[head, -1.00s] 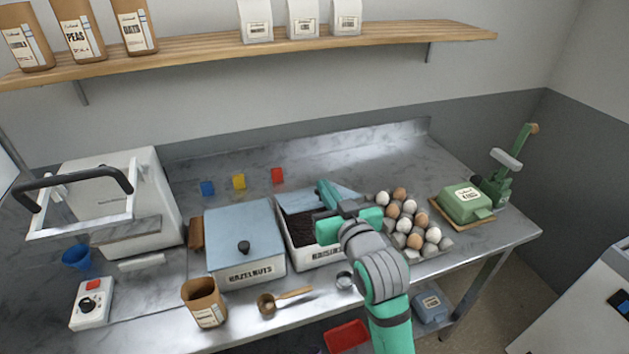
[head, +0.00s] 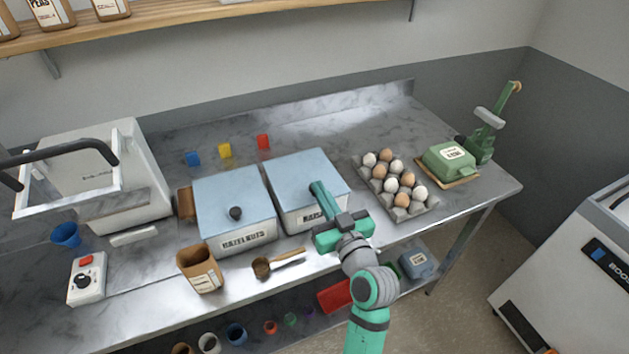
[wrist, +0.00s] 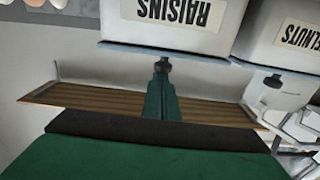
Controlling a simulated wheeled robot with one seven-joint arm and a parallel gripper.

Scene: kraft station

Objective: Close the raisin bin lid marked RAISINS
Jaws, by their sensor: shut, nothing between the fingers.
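The raisin bin (head: 293,217) stands at the middle of the counter. Its light blue lid (head: 305,170) lies flat over the top, and no raisins show. In the wrist view, which is upside down, the RAISINS label (wrist: 174,10) and the lid's front edge (wrist: 165,52) show. A dark knob (wrist: 163,66) on the lid is at the fingertips; whether they touch cannot be told. My gripper (head: 317,187) is shut and empty, its fingers over the lid's front part, hiding the knob and part of the label in the head view.
The closed hazelnut bin (head: 235,210) stands close on the left. An egg tray (head: 397,190) is to the right. A shelf (head: 230,13) runs along the wall.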

